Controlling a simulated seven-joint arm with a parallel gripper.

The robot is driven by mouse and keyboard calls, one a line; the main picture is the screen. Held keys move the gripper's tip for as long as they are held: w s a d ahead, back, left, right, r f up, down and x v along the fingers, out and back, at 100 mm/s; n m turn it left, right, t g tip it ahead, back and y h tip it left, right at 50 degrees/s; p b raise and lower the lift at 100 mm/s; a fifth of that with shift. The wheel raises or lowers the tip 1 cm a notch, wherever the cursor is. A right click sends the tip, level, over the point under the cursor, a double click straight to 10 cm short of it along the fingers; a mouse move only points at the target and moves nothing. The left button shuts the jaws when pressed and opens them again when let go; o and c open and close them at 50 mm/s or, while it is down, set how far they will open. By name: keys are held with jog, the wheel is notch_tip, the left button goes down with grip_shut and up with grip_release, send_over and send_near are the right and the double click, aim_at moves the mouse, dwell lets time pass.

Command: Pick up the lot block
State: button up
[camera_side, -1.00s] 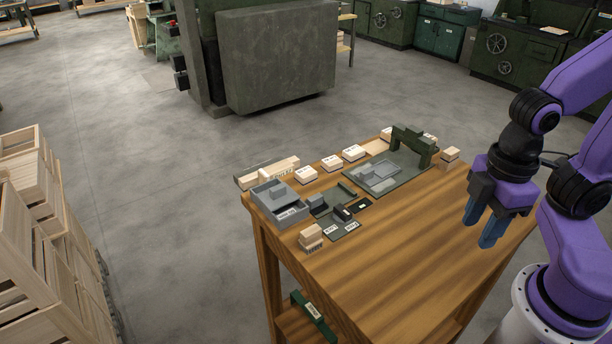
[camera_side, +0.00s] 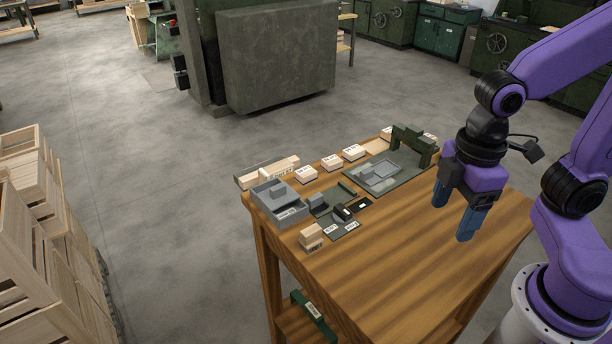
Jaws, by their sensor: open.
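My gripper (camera_side: 453,217) has blue fingers spread apart with nothing between them. It hangs above the right part of the wooden table (camera_side: 400,270), pointing down. Several pale wooden blocks with small dark labels lie on the table, among them a back-row block (camera_side: 306,174), a second block (camera_side: 332,162) and a third block (camera_side: 353,152). A pale block stack (camera_side: 311,236) stands at the front left. The labels are too small to read, so I cannot tell which is the lot block. My gripper is apart from all of them.
A grey tray (camera_side: 291,217) with a grey part in it sits at the table's left. Dark fixtures (camera_side: 342,213) lie beside it. A green arch (camera_side: 412,141) stands on a grey plate (camera_side: 402,178) at the back right. The table's front middle is clear.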

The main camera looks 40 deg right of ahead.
jog(key=w+a+r+n, duration=0.1)
jog(key=w+a, duration=0.2)
jog(key=w, duration=0.3)
jog(key=w+a+r, duration=0.2)
jog(key=w+a, duration=0.1)
jog(key=w, duration=0.4)
jog(key=n, duration=0.4)
send_over(306, 171)
notch_tip(306, 171, down, 3)
notch_tip(306, 171, down, 17)
jog(key=shift+s+r, duration=0.1)
jog(key=shift+r, duration=0.05)
jog(key=c, duration=1.1)
